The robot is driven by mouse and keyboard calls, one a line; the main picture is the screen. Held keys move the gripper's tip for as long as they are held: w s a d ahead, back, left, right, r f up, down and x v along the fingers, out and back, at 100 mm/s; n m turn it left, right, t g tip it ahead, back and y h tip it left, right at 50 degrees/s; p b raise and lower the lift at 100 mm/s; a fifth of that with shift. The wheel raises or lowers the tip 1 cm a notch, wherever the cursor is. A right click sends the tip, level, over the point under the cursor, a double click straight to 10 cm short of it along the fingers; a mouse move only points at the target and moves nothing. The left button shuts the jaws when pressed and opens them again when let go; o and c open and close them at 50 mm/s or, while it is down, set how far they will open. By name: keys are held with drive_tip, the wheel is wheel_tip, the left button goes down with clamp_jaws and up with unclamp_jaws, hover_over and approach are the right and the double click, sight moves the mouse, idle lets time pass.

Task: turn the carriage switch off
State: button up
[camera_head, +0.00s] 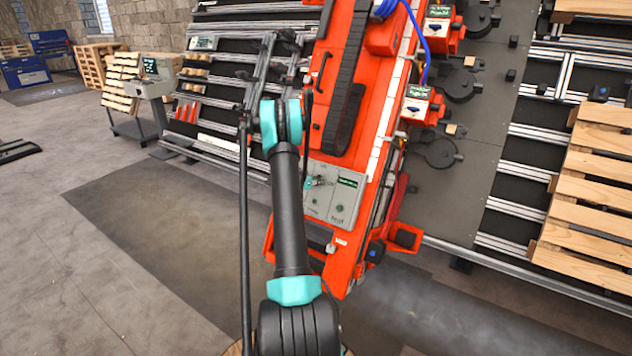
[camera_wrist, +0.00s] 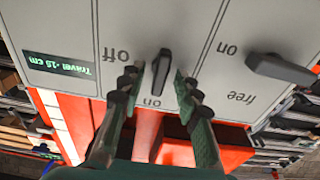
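The grey control panel (camera_head: 344,209) is on the front of the red machine; it fills much of the wrist view (camera_wrist: 215,60). A black switch knob (camera_wrist: 161,72), with "off" to its left and "on" below it in the upside-down wrist view, stands between my gripper's fingers. The knob's long axis is nearly upright in the picture, its lower end by "on". My gripper (camera_wrist: 157,90) is open, one finger on each side of the knob, with gaps showing. In the head view, part of my gripper shows small at the panel (camera_head: 315,182).
A second black knob (camera_wrist: 280,68), between "on" and "free", sits to the right. A green "Travel" display (camera_wrist: 56,67) is at the left. The red machine (camera_head: 380,130) stands among roller rails, with a wooden pallet (camera_head: 595,170) at right.

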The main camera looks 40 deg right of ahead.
drive_tip(key=shift+c, duration=0.6)
clamp_jaws()
drive_tip(key=shift+n, duration=0.5)
drive_tip(key=n, duration=0.4)
drive_tip(key=shift+t, duration=0.3)
drive_tip(key=n, duration=0.4)
drive_tip(key=shift+a+n+y, duration=0.1)
drive_tip(key=shift+n+y, duration=0.3)
drive_tip(key=n, duration=0.4)
drive_tip(key=shift+n, duration=0.3)
drive_tip(key=n+y, duration=0.1)
drive_tip(key=n, duration=0.3)
drive_tip(key=shift+f, duration=0.1)
drive_tip(key=shift+n, duration=0.3)
